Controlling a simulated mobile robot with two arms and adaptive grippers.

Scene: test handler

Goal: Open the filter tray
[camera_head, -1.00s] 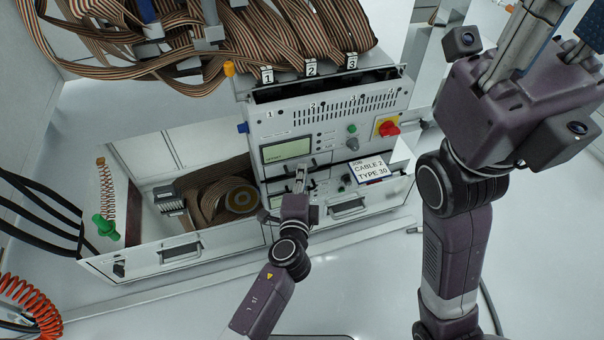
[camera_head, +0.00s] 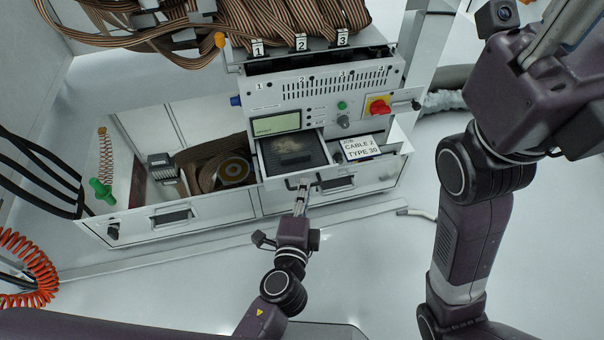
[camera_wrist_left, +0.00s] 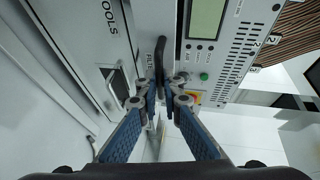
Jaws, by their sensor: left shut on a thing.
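The filter tray (camera_head: 276,185) stands pulled out of the front of the grey machine (camera_head: 330,95), below its display. A dark filter mat with pale debris and a darker block shows inside it. My left gripper (camera_head: 301,191) is shut on the black handle (camera_wrist_left: 160,62) at the tray's front; in the left wrist view the gripper fingers (camera_wrist_left: 166,92) meet at the handle's end. Part of the tray's label shows beside the handle. My right arm stands at the right, with its gripper (camera_head: 550,35) cut off by the top edge.
A "CABLE 2 TYPE 30" label (camera_head: 361,147) lies right of the tray. Ribbon cables (camera_head: 270,25) lie above. The floor in front is clear.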

